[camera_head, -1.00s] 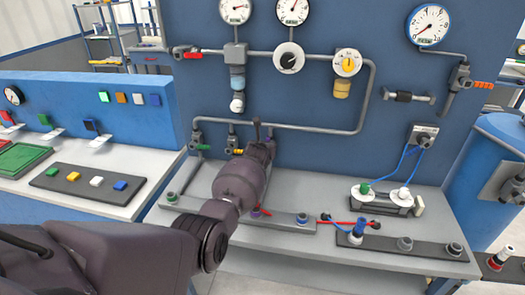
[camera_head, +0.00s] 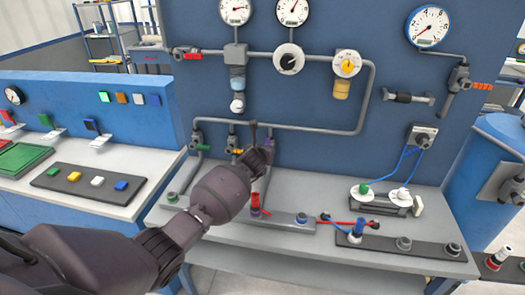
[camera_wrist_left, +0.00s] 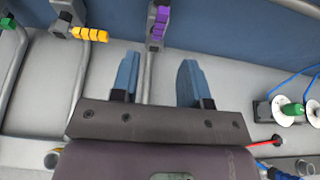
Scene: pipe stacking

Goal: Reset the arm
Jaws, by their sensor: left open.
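My left arm comes in from the left in the head view, and its gripper points at the back panel near the lower valves. In the left wrist view the left gripper (camera_wrist_left: 158,75) is open, with two blue fingers apart and nothing between them. A purple-handled valve (camera_wrist_left: 160,25) lies just beyond the fingertips. A red and purple pipe piece (camera_head: 255,204) stands on the grey strip (camera_head: 285,218) beside my forearm. A blue and white piece (camera_head: 357,230) stands on the dark strip (camera_head: 378,242). My right gripper is in neither view.
Green-handled (camera_head: 198,146) and yellow-handled (camera_head: 236,150) valves line the panel. Gauges (camera_head: 428,26) and pipes are above. A blue tank (camera_head: 490,170) stands at right. A side bench (camera_head: 90,182) holds coloured blocks. The bench front is mostly clear.

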